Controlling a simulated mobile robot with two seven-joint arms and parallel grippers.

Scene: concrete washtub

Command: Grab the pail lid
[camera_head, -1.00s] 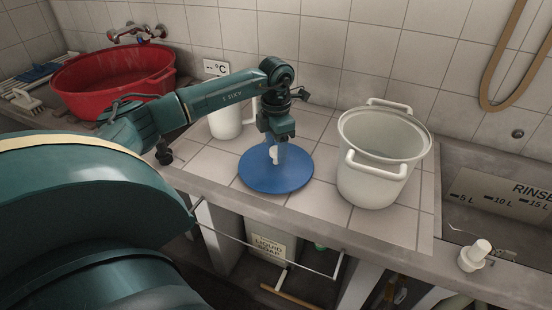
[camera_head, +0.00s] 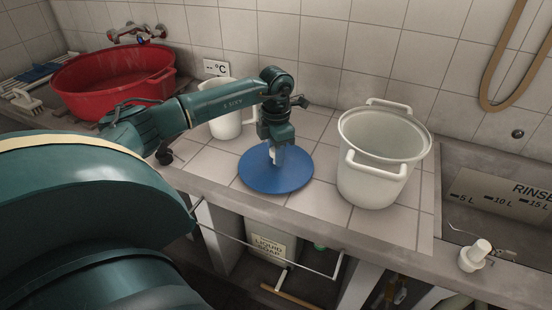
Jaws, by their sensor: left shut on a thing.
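The pail lid (camera_head: 277,179) is a blue round disc lying on the tiled counter, left of the white pail. My left gripper (camera_head: 275,158) points down over the middle of the lid and is shut on its pale knob. The knob is mostly hidden by the fingers. The white pail (camera_head: 372,188) stands open at the top, with a handle on its near side and another on its far side. My right gripper is not in view.
A white jug (camera_head: 226,124) stands behind my left forearm. A red tub (camera_head: 113,83) is at the back left, below a wall tap. A sink (camera_head: 500,195) with a rinse label lies at the right. A white stopper (camera_head: 476,254) sits on the front ledge.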

